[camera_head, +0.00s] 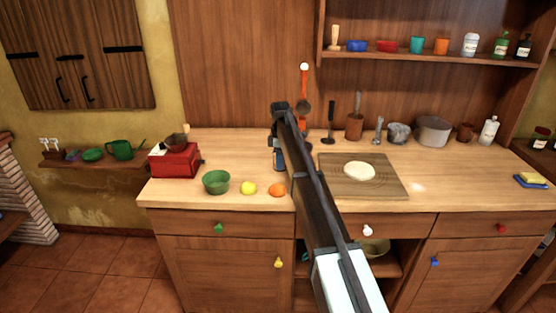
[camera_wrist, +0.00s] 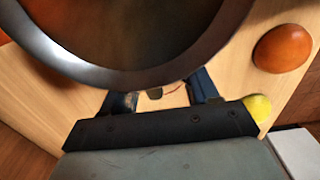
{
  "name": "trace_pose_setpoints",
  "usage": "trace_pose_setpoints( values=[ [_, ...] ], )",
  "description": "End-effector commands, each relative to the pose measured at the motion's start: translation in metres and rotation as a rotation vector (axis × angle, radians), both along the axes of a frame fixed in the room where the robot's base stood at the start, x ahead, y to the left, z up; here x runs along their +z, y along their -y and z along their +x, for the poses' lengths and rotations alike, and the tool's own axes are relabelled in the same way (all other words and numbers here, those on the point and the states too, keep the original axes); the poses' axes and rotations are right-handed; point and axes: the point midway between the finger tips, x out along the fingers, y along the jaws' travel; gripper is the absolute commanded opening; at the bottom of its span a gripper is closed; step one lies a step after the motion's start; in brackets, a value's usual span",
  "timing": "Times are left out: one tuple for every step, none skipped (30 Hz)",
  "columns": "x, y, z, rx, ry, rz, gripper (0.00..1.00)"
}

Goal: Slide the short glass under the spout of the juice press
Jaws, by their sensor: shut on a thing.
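The juice press (camera_head: 304,82) stands at the back of the counter, its orange-red lever upright with a white knob. My arm hides most of its lower body. My gripper (camera_head: 279,160) is low over the counter in front of the press. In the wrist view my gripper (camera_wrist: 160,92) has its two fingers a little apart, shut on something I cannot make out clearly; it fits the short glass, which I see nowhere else. A large dark round part with a grey rim (camera_wrist: 130,78) fills the top of the wrist view, close to the camera. The spout is hidden.
An orange (camera_head: 278,190), a lemon (camera_head: 249,188) and a green bowl (camera_head: 216,182) stand near the counter's front edge. A red box-shaped grinder (camera_head: 175,162) is at left. A board (camera_head: 390,186) with dough lies right of my arm.

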Motion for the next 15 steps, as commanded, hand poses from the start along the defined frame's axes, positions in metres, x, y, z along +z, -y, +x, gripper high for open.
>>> trace_pose_setpoints(
  values=[
    [0.0002,0.0003,0.0000,0.000,0.000,0.000,0.26],
    [0.0002,0.0003,0.0000,0.000,0.000,0.000,0.26],
    [0.0002,0.0003,0.0000,0.000,0.000,0.000,0.26],
    [0.0002,0.0003,0.0000,0.000,0.000,0.000,0.26],
    [0.0002,0.0003,0.0000,0.000,0.000,0.000,0.26],
    [0.0002,0.0003,0.0000,0.000,0.000,0.000,0.26],
    [0.0002,0.0003,0.0000,0.000,0.000,0.000,0.61],
    [0.0001,0.0003,0.0000,0.000,0.000,0.000,0.64],
    [0.0001,0.0003,0.0000,0.000,0.000,0.000,0.68],
    [0.0001,0.0003,0.0000,0.000,0.000,0.000,0.71],
    [0.0001,0.0003,0.0000,0.000,0.000,0.000,0.74],
    [0.0002,0.0003,0.0001,0.000,0.000,0.000,0.78],
    [0.0001,0.0003,0.0001,0.000,0.000,0.000,0.81],
    [0.0001,0.0003,0.0001,0.000,0.000,0.000,0.83],
    [0.0001,0.0003,0.0001,0.000,0.000,0.000,0.87]
  ],
)
